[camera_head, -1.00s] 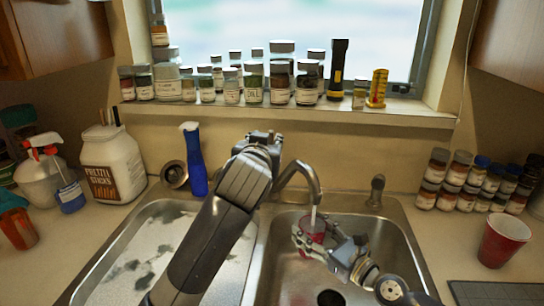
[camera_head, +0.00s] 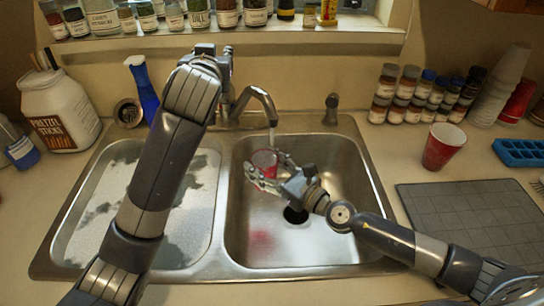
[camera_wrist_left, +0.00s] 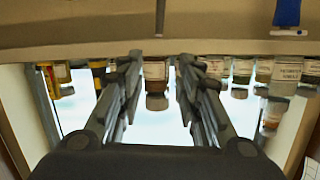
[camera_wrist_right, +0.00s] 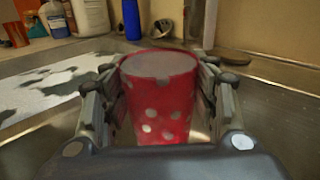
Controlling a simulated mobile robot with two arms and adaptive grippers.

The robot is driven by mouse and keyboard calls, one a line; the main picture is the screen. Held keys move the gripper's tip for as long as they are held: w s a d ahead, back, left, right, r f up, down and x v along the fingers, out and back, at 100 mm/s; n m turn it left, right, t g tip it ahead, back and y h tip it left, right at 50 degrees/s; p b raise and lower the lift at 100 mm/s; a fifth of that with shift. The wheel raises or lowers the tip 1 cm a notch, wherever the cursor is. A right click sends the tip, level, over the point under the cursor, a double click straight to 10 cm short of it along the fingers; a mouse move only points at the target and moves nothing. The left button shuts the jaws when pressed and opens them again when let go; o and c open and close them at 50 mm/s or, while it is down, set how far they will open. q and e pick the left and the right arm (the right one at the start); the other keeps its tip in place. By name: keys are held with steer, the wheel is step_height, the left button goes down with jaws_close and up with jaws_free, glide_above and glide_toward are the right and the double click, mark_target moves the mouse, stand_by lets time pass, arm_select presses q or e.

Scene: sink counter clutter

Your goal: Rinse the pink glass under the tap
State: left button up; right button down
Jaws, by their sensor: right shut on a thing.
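The pink glass (camera_head: 264,159), red-pink with white dots, is held over the right sink basin. My right gripper (camera_head: 266,176) is shut around its sides. In the right wrist view the glass (camera_wrist_right: 160,95) stands roughly upright between the fingers, its mouth up and greyish inside. The tap (camera_head: 262,98) arches over the basin, and a thin water stream (camera_head: 272,136) falls from its spout to the glass. Whether it lands inside the rim is hard to tell. My left gripper (camera_wrist_left: 156,72) is open and empty, raised near the window sill behind the tap.
A divider separates the right basin (camera_head: 330,165) from the left basin (camera_head: 190,215), which has a patchy white surface. A red cup (camera_head: 443,147), small jars (camera_head: 410,97) and a grey mat (camera_head: 470,215) are right. A blue bottle (camera_head: 144,90) stands behind left.

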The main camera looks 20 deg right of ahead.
arm_select(q)
steer(key=shift+r, duration=0.3)
steer(key=shift+c, duration=0.4)
jaws_close()
steer(key=w+f+n+t+h, duration=0.2)
steer(key=w+f+n+h, duration=0.25)
steer(key=w, duration=0.35)
steer(key=a+f+n+g+h, duration=0.2)
steer(key=a+f+n+h, duration=0.2)
steer(key=a+f+h, duration=0.3)
steer(key=w+d+r+h, duration=0.1)
steer(key=w+d+r, duration=0.4)
steer(key=d, duration=0.2)
steer(key=shift+g, duration=0.3)
